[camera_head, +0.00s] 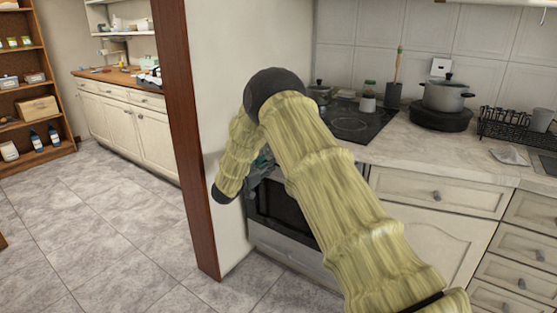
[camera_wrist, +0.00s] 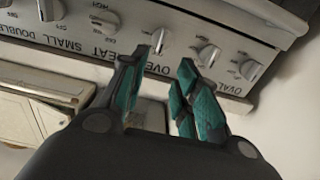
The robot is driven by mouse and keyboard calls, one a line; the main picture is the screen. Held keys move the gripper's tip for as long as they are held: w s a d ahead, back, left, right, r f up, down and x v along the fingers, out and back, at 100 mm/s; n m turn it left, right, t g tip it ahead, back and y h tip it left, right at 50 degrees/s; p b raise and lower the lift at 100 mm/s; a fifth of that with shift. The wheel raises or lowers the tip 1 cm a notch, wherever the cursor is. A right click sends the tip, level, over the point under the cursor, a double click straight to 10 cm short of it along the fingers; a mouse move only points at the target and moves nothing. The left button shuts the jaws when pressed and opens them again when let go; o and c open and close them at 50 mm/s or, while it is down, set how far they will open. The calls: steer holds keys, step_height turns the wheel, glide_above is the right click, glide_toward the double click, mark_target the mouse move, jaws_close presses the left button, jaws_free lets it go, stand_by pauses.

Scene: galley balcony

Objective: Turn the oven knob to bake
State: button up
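The oven (camera_head: 283,212) is under the counter in the head view, partly hidden by my arm. In the wrist view its white control panel (camera_wrist: 84,42) crosses the top, with several light knobs. The knob (camera_wrist: 159,39) above the partly covered "OVEN" lettering is just beyond my fingertips, roughly between them. My gripper (camera_wrist: 164,60) is open, its two teal-padded fingers apart and nothing between them. The left fingertip looks close to this knob; I cannot tell whether it touches. In the head view my gripper is almost wholly hidden behind my arm.
Other knobs (camera_wrist: 208,54) flank it on the panel. A black cooktop (camera_head: 352,124) is above the oven. A pot (camera_head: 446,95) stands farther right on the counter (camera_head: 420,154). A wall with a brown edge (camera_head: 196,150) is close on the left. The tiled floor (camera_head: 110,235) beyond is clear.

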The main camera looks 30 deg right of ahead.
steer(key=x, duration=0.8)
steer(key=shift+d, duration=0.25)
steer(key=shift+w+f, duration=0.1)
jaws_close()
